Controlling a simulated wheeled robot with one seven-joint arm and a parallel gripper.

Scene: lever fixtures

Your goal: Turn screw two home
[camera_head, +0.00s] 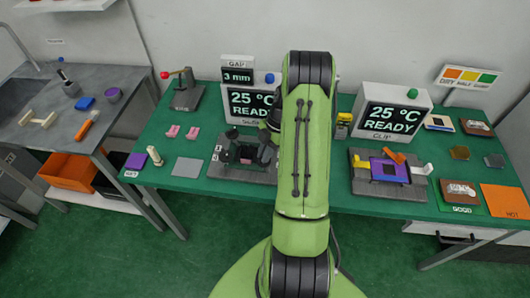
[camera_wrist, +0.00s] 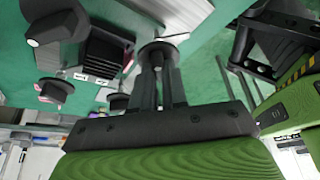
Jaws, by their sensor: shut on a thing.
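A grey fixture (camera_head: 228,171) with dark parts stands on the green table, left of my arm in the head view. In the wrist view, several dark round screw knobs show around a black ribbed block (camera_wrist: 104,50): a large knob (camera_wrist: 58,27) at upper left, one (camera_wrist: 56,90) below it, and one (camera_wrist: 118,101) near my fingers. My gripper (camera_wrist: 160,70) is shut on another dark knob (camera_wrist: 157,50). I cannot read which number it bears. In the head view, my arm hides much of the fixture's right side.
Two display boxes (camera_head: 248,104) (camera_head: 395,117) reading 25 °C READY stand behind. A red-knobbed lever fixture (camera_head: 186,92) is at the back left, and another fixture (camera_head: 360,185) with purple and orange parts is on the right. Small pink pieces (camera_head: 172,131) lie left of the grey fixture.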

